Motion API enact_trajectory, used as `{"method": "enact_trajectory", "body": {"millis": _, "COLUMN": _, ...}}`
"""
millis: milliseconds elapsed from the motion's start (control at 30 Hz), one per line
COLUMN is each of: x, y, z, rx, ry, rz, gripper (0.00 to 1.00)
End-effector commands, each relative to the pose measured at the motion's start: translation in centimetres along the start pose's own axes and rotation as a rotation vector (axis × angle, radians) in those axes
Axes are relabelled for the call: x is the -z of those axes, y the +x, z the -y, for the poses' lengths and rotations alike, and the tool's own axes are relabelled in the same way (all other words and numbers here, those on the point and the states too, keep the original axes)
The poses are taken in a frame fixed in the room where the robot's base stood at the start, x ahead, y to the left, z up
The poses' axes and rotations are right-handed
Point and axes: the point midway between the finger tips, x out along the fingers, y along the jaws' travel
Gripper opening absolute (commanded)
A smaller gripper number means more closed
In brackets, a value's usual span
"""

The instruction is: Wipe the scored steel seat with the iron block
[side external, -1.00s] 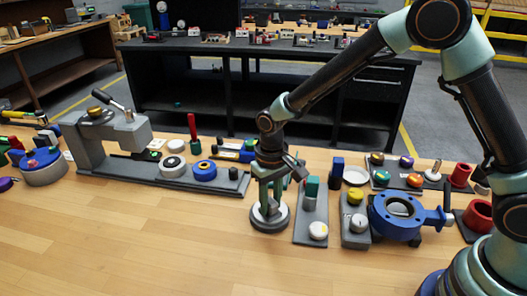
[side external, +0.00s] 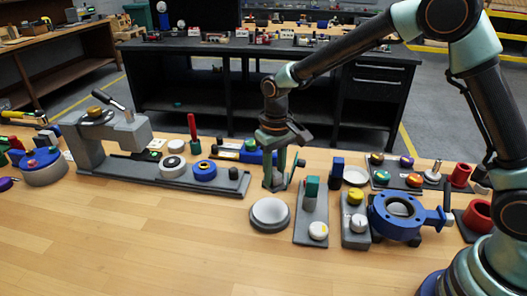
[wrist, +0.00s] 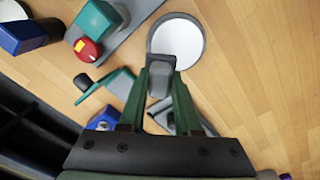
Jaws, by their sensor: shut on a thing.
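The steel seat (side external: 270,212) is a round grey ring with a pale, shiny face, lying flat on the wooden bench. It also shows at the top middle of the wrist view (wrist: 178,38). I cannot make out score marks on it. My gripper (side external: 272,184) is just behind and above the seat, pointing down. In the wrist view, the green fingers of my gripper (wrist: 160,88) are shut on a dark grey iron block (wrist: 160,72). The block is apart from the seat in the side view and overlaps its near edge in the wrist view.
Right of the seat is a grey plate (side external: 309,222) with a teal block (side external: 312,187) and white knob. Farther right is a blue flanged valve (side external: 397,212). A grey press-like fixture (side external: 120,138) stands left. The bench front is clear.

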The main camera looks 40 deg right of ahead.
Motion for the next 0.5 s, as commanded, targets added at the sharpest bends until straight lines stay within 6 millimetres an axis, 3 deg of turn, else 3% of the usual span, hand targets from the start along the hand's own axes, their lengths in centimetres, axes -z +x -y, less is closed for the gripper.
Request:
{"method": "enact_trajectory", "body": {"millis": 300, "x": 0.1, "y": -2.9, "z": 0.0, "rx": 0.001, "ry": 0.0, "rz": -0.005, "gripper": 0.0}}
{"method": "enact_trajectory", "body": {"millis": 500, "x": 0.1, "y": -3.4, "z": 0.0, "rx": 0.001, "ry": 0.0, "rz": -0.003, "gripper": 0.0}}
